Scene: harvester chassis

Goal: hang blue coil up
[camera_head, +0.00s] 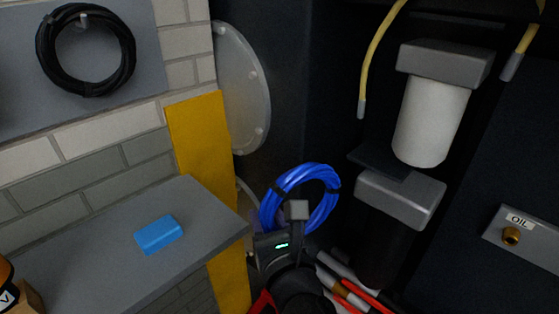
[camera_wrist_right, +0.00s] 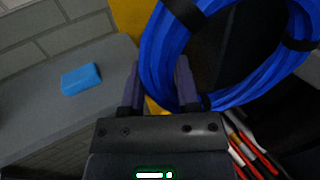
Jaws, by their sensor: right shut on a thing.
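The blue coil (camera_head: 303,178) is a bundle of blue cable with black ties, standing roughly upright in my right gripper (camera_head: 275,222). In the right wrist view the coil (camera_wrist_right: 160,50) fills the upper right, and the fingers of my right gripper (camera_wrist_right: 158,92) are shut on its lower left side. A black coil (camera_head: 84,50) hangs on a peg (camera_head: 84,20) on the grey wall panel (camera_head: 150,75) at the upper left. My left gripper is not in view.
A grey bench (camera_head: 95,240) with a blue block (camera_head: 158,234) lies left of the gripper. A yellow post (camera_head: 202,125) stands behind its corner. A white filter canister (camera_head: 430,120), hoses and red and white cables (camera_head: 350,290) are on the right.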

